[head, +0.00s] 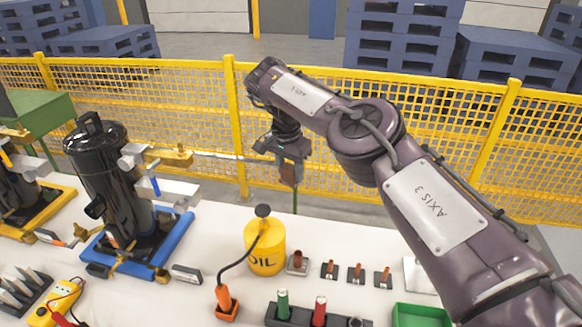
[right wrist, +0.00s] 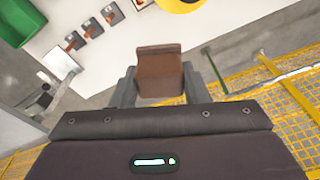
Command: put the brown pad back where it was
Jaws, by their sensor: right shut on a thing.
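The brown pad (right wrist: 160,72) is a small block with a stepped top edge, held between the two fingers of my right gripper (right wrist: 160,88). In the head view the right gripper (head: 290,160) points down, with the pad (head: 288,174) at its tips, above the table's far edge and near the yellow fence. The pad touches nothing but the fingers. A bare white square plate (head: 418,274) lies on the table at the right, partly hidden by my arm; it also shows in the right wrist view (right wrist: 62,60). My left gripper is not in view.
Several small stands with brown pieces (head: 356,272) line the white table (head: 215,215), beside a yellow oil can (head: 266,250). A black compressor (head: 108,185) stands left on a blue pallet (head: 180,230). A green tray (head: 420,315) is at front right. The yellow fence (head: 240,120) is behind.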

